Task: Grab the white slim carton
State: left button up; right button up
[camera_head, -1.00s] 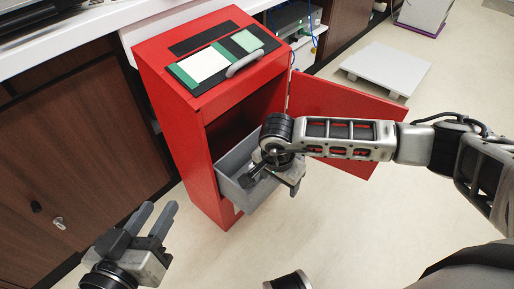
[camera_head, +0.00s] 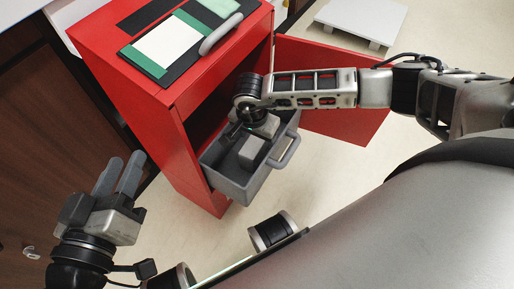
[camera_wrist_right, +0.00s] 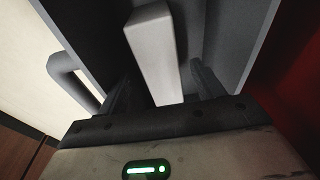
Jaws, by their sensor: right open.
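The white slim carton (camera_wrist_right: 154,50) stands out pale between the finger tips in the right wrist view. In the head view a pale block (camera_head: 251,152), which looks like this carton, is inside the grey drawer (camera_head: 232,188). My right gripper (camera_wrist_right: 163,84) is open, reaching down into the drawer with a finger on either side of the carton's near end. I cannot tell whether the fingers touch it. In the head view the right fingers are mostly hidden by the wrist. My left gripper (camera_head: 118,172) is open and empty, left of the cabinet.
The drawer sits low in a red cabinet (camera_head: 180,150) and has a grey handle (camera_head: 285,152) on its front. The red door (camera_head: 345,125) is swung open on the right, behind my right arm. Brown cupboards (camera_head: 50,150) stand on the left. The floor in front is clear.

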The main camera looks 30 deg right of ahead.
jog(key=shift+f, duration=0.35)
jog(key=shift+w+r, duration=0.1)
jog(key=c, duration=1.4)
